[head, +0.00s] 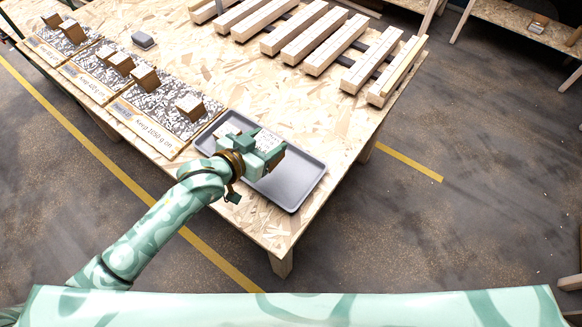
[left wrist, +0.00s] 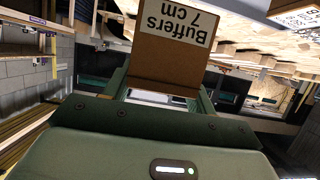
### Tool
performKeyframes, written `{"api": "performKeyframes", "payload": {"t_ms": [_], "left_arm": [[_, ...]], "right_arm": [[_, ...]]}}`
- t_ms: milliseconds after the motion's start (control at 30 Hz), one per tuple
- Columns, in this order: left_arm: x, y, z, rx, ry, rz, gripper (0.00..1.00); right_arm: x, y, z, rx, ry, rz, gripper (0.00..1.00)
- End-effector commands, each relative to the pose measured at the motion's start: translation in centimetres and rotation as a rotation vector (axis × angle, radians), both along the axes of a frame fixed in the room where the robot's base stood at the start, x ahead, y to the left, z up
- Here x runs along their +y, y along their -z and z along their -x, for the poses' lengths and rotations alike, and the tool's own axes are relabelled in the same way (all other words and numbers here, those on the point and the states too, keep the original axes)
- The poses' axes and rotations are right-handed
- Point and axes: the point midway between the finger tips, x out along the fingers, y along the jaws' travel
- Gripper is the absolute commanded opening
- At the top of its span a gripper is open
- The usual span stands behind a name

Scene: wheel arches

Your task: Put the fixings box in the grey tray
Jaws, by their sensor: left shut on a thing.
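The grey tray (head: 290,190) lies near the front corner of the wooden table. My left gripper (head: 264,143) is over the tray, shut on a brown cardboard box. In the left wrist view this box (left wrist: 165,65) sits between the fingers, and its white label reads "Buffers 7 cm". I cannot tell whether it touches the tray floor. Another white-labelled box (head: 226,130) shows at the tray's left part, partly behind my gripper. I can read no label saying fixings. My right gripper is not in view.
Shallow bins (head: 130,118) with small brown boxes on silvery pieces line the table's left edge. A small grey block (head: 143,40) lies behind them. Wooden slats (head: 315,45) lie at the back. The board (head: 310,110) between slats and tray is clear.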

Motion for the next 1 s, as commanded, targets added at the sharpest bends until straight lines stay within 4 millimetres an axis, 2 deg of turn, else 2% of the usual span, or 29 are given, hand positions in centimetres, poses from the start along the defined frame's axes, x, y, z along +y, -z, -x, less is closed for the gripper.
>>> {"api": "performKeyframes", "payload": {"t_ms": [33,100,233,467,667,1000], "left_arm": [[-1.6,1.0,0.1,0.004,0.000,0.007,0.26],[-2.6,2.9,0.1,0.006,-0.001,0.005,0.26],[-4.3,4.8,0.2,0.003,0.000,0.002,0.26],[-5.5,6.1,0.3,0.001,0.000,0.001,0.26],[-5.9,9.5,0.3,0.003,-0.001,0.000,0.26],[-5.8,9.5,0.3,-0.001,-0.001,0.000,0.26]], "right_arm": [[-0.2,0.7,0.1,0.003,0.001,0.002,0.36],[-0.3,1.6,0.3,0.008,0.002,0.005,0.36],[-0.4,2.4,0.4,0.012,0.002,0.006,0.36],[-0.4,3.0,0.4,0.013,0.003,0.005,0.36],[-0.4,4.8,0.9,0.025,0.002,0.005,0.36],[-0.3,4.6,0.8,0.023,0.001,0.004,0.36]]}}
